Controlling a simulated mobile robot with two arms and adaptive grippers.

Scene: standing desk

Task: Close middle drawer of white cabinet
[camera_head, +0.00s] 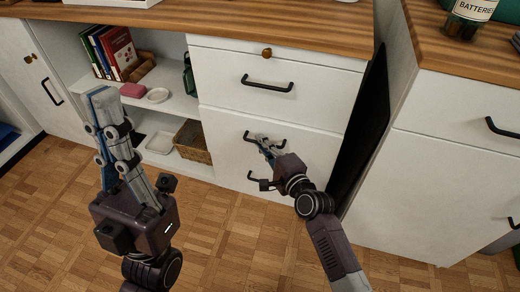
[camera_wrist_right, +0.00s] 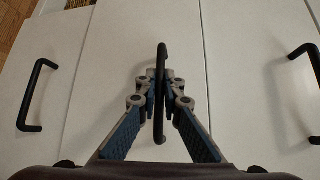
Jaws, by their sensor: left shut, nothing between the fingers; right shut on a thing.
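The white cabinet (camera_head: 330,95) stands in the middle of the head view with black bar handles on its stacked drawer fronts. My right gripper (camera_head: 262,142) is in front of the middle drawer (camera_head: 223,130). Its fingers are shut around that drawer's black handle (camera_wrist_right: 161,60), which runs between the fingertips in the right wrist view (camera_wrist_right: 160,92). The drawer front looks nearly flush with its neighbours; a small gap cannot be ruled out. My left gripper (camera_head: 104,98) is shut and empty, pointing up in front of the open shelves.
Open shelves (camera_head: 178,103) left of the cabinet hold books (camera_head: 112,50), a pink item, a dish and a wicker basket (camera_head: 193,141). A dark panel (camera_head: 365,130) stands right of the cabinet, beside another white unit (camera_head: 430,160). The parquet floor in front is clear.

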